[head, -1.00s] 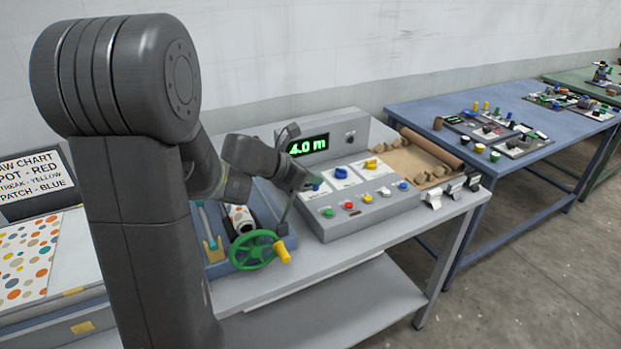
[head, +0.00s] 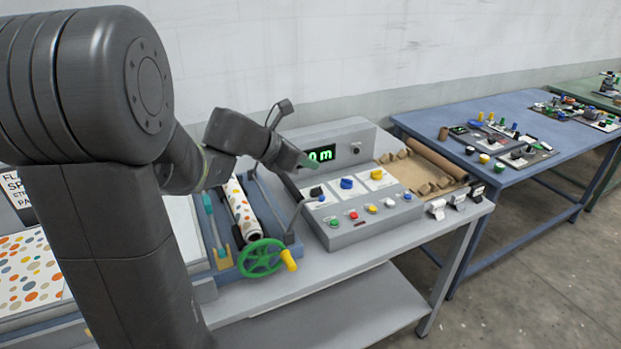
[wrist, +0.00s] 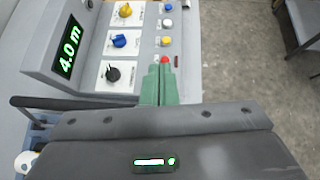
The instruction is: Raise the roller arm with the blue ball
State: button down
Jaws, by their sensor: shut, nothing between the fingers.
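My gripper (head: 310,164) is shut and empty, above the left part of the control panel. In the wrist view its green fingers (wrist: 160,82) are together. A small blue ball (head: 322,198) sits at the end of a thin bent grey rod, which looks like the roller arm (head: 300,212), at the panel's left edge. My gripper is above the ball and apart from it. The ball cannot be made out in the wrist view. A white roll with coloured spots (head: 240,208) lies left of the rod, in the blue press frame (head: 222,270).
The grey control panel (head: 350,239) has black, blue and yellow knobs, several buttons and a green display, which reads 4.0 m in the wrist view (wrist: 69,50). A green handwheel (head: 258,262) with a yellow handle stands in front of the roll. A blue table (head: 560,165) is farther right.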

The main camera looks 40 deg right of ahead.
jog(key=shift+s+a+r, duration=0.1)
jog(key=shift+a+r, duration=0.1)
jog(key=shift+r, duration=1.4)
jog(key=shift+f, duration=0.1)
send_over(318, 199)
jog(key=a, duration=0.3)
notch_tip(318, 199, down, 10)
jog(key=r, duration=0.1)
jog(key=b+x, duration=0.1)
jog(key=x, duration=0.2)
jog(key=b+x, duration=0.1)
jog(key=shift+f+b, duration=0.3)
jog(key=shift+f, duration=0.25)
jog(key=shift+a+r, duration=0.1)
